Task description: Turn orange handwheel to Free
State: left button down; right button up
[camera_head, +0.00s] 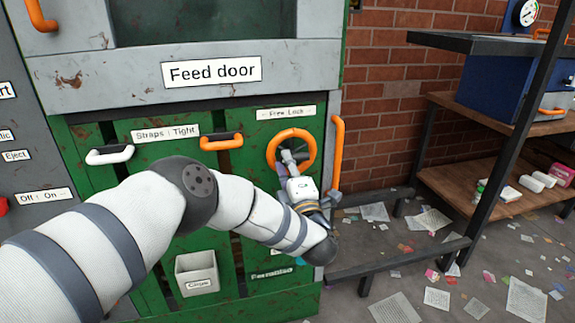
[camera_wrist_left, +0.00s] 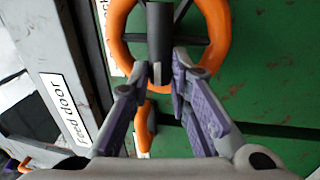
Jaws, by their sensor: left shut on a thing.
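The orange handwheel (camera_head: 290,133) is mounted on the green machine front, under a small label reading "Free Lock" (camera_head: 285,113). My left gripper (camera_head: 289,160) reaches the wheel from below and in front. In the left wrist view the wheel's orange rim (camera_wrist_left: 222,45) and dark spokes fill the top. There the left gripper's fingertips (camera_wrist_left: 166,75) are shut on a dark part of the wheel, close to the lower rim. The fingers partly hide this contact, and I cannot tell exactly which part is held. The wheel's pointer setting is not readable. My right gripper is out of view.
A vertical orange handle (camera_head: 337,150) stands just right of the wheel. An orange-handled lever (camera_head: 221,142) and a white-handled lever (camera_head: 110,154) sit to the left. A grey bin (camera_head: 195,274) hangs below. A shelved bench (camera_head: 465,120) is at right; paper scraps litter the floor.

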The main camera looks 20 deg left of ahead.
pick_arm(q)
jog(key=shift+d+f, duration=0.1)
dwell(0.3)
jog(key=c, duration=1.5)
grip_release()
jog(key=v, duration=1.2)
jog(key=shift+d, duration=0.1)
